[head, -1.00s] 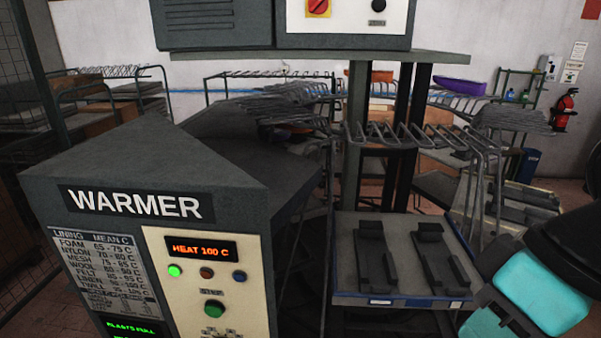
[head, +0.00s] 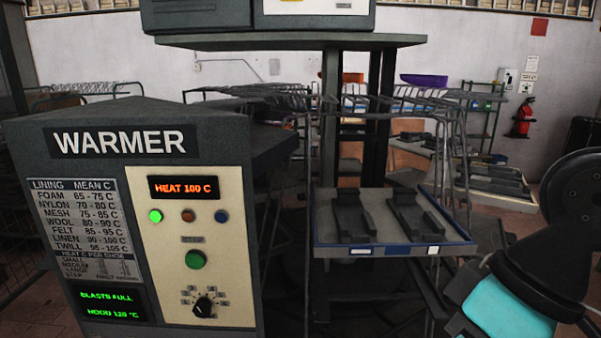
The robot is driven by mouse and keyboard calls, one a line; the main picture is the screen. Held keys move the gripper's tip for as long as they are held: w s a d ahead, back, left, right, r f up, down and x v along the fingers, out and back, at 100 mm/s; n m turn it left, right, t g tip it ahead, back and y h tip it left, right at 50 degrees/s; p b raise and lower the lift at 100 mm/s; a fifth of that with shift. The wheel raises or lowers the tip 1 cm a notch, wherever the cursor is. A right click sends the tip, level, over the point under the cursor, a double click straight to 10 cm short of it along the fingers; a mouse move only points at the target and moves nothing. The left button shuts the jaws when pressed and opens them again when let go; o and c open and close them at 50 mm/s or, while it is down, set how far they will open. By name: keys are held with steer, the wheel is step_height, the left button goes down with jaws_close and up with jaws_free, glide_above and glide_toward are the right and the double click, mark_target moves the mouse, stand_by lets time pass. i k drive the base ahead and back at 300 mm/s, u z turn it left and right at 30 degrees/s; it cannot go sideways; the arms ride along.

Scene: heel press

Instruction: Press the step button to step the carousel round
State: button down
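The warmer (head: 120,142) stands at the left with a cream control panel. On the panel, the green step button (head: 196,259) sits under a small label, below a row of green, brown and blue lights or buttons and above a black dial (head: 203,306). The display (head: 184,187) reads HEAT 100 C. The carousel's wire racks (head: 300,98) show behind and to the right of the warmer. My arm, dark with a cyan part, is at the lower right, well apart from the button. My gripper's fingertips are not clearly visible.
A grey tray (head: 330,249) with two dark fixtures stands right of the warmer, under a shelf (head: 290,41) on dark posts. A green readout (head: 108,305) and lining chart (head: 80,215) are on the warmer's front. A fire extinguisher (head: 524,117) hangs at the far right.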

mark_target(194, 261)
steer(key=k, duration=0.65)
steer(key=u, duration=2.05)
steer(key=i, duration=1.6)
steer(key=z, duration=2.05)
